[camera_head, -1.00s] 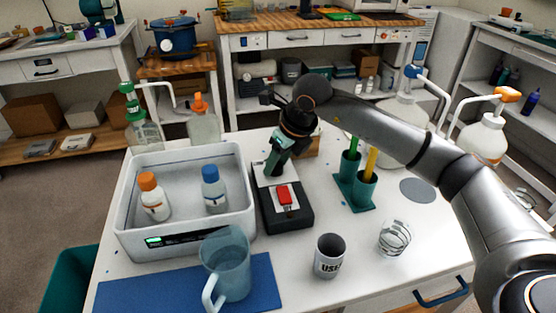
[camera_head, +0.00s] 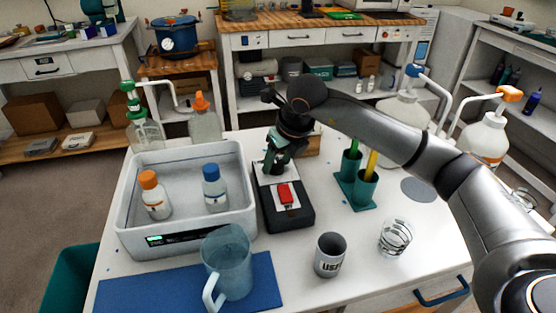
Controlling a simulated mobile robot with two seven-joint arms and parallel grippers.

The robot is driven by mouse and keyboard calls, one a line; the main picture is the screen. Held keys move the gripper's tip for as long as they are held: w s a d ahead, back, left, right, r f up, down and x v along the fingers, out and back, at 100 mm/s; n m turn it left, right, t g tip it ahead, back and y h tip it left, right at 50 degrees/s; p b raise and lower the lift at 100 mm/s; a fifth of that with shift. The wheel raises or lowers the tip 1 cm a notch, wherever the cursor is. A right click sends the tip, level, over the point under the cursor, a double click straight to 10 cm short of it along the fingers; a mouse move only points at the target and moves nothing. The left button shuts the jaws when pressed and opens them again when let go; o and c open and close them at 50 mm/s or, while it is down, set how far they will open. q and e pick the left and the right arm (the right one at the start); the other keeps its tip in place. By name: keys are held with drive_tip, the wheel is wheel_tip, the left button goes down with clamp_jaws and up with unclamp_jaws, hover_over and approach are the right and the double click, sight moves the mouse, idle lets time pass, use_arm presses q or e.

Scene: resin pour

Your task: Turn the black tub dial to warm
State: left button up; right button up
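A white tub (camera_head: 185,239) stands at the left of the table, with an orange-capped bottle (camera_head: 154,200) and a blue-capped bottle (camera_head: 214,190) in it. Its front has a dark panel with a small green display (camera_head: 155,240); I cannot make out a dial for sure. My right gripper (camera_head: 272,171) points down over the far part of a black device with a red switch (camera_head: 286,194), right of the tub. The fingertips are small and partly hidden by the wrist, so their opening does not show. My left gripper is not in view.
A clear jug (camera_head: 229,262) stands on a blue mat (camera_head: 180,286) in front of the tub. A printed mug (camera_head: 330,256), a glass (camera_head: 395,238) and green holders (camera_head: 363,188) stand to the right. White pump jugs (camera_head: 484,138) stand at the back right.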

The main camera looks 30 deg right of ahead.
drive_tip(key=shift+o, duration=1.4)
drive_tip(key=p+v, duration=0.1)
drive_tip(key=v, duration=1.1)
drive_tip(key=shift+r, duration=0.3)
drive_tip(key=shift+s, duration=0.15)
